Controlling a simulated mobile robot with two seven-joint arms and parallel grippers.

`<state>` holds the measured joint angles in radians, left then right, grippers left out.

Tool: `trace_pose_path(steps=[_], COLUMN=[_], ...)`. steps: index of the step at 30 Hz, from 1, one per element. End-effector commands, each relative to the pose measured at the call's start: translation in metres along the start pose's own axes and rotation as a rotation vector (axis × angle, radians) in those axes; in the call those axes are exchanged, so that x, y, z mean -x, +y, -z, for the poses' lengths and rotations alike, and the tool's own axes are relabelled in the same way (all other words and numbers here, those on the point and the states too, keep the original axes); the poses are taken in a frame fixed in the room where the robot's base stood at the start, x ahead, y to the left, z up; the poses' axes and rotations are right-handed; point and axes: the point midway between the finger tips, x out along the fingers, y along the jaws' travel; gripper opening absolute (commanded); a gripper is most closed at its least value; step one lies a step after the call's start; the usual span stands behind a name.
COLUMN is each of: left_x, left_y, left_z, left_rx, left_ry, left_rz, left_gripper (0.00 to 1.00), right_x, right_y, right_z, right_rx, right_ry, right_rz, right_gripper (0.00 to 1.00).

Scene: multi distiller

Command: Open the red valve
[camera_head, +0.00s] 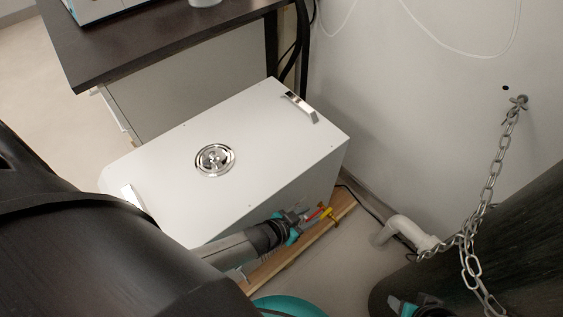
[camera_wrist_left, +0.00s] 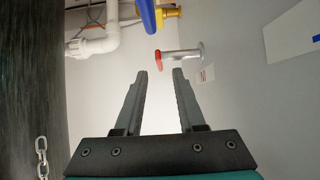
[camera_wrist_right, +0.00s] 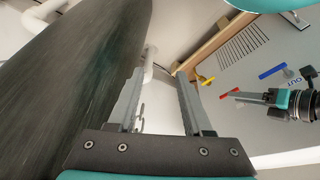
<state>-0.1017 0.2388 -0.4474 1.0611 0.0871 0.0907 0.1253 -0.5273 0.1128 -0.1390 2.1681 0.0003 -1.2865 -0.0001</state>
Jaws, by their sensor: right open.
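The red valve has a short red lever on a grey metal stub on the side of the white box (camera_head: 225,160). It shows in the left wrist view (camera_wrist_left: 155,54), the right wrist view (camera_wrist_right: 230,93) and, small, the head view (camera_head: 313,216). My left gripper (camera_wrist_left: 160,72) is open and empty, pointed at the box side, with the red lever just beyond its fingertips. In the right wrist view its fingers (camera_wrist_right: 240,96) reach close to the lever; contact is unclear. My right gripper (camera_wrist_right: 158,75) is open and empty, away from the valve.
A yellow valve (camera_wrist_right: 205,80) and a blue lever (camera_wrist_right: 272,71) are close to the red one. A wooden strip (camera_head: 300,240) runs along the box base. White pipe (camera_head: 408,232), a hanging chain (camera_head: 490,175) and a dark cylinder (camera_head: 500,245) stand at the right.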

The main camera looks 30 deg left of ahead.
Motion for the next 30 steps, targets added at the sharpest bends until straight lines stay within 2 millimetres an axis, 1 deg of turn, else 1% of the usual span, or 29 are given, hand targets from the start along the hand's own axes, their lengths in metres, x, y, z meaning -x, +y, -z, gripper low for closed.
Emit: trace_pose_path(steps=[1,11,21,30], left_x=[0.007,0.038,0.072,0.097], left_y=[0.000,0.000,0.000,0.000], left_z=[0.001,0.001,0.001,0.001], left_rx=[0.000,-0.001,-0.001,0.000], left_ry=[-0.002,-0.001,-0.001,-0.001], left_rz=[0.000,0.000,0.000,0.000], left_gripper=[0.39,0.39,0.39,0.39], right_x=[-0.003,-0.036,-0.062,-0.084], right_y=[0.000,-0.002,-0.003,0.004], right_z=[-0.002,-0.027,-0.060,-0.082], right_rx=[0.000,0.003,0.006,0.012], right_ry=[-0.011,-0.068,-0.128,-0.137], right_rz=[0.001,0.003,0.006,-0.004], right_gripper=[0.50,0.50,0.50,0.50])
